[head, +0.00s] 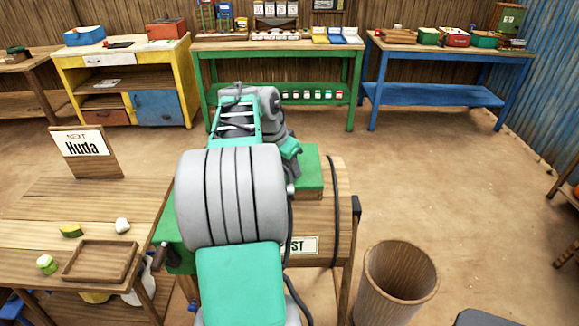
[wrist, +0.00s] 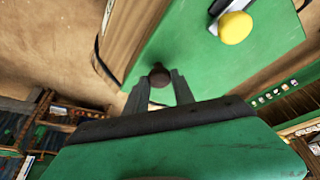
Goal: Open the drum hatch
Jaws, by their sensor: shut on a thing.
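In the wrist view my gripper (wrist: 159,80) has its two grey fingers closed around a dark brown round knob (wrist: 158,74). A green panel (wrist: 195,62) lies beyond the fingers. In the head view my arm covers the middle of the stall, and the gripper and knob are hidden behind it. Part of a green top (head: 312,172) shows right of my arm, and a crank with a dark handle (head: 164,253) shows at its left.
A yellow ball-like thing (wrist: 235,28) sits on the green panel. A wooden bin (head: 397,283) stands at right. Workbenches line the back; open floor lies between.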

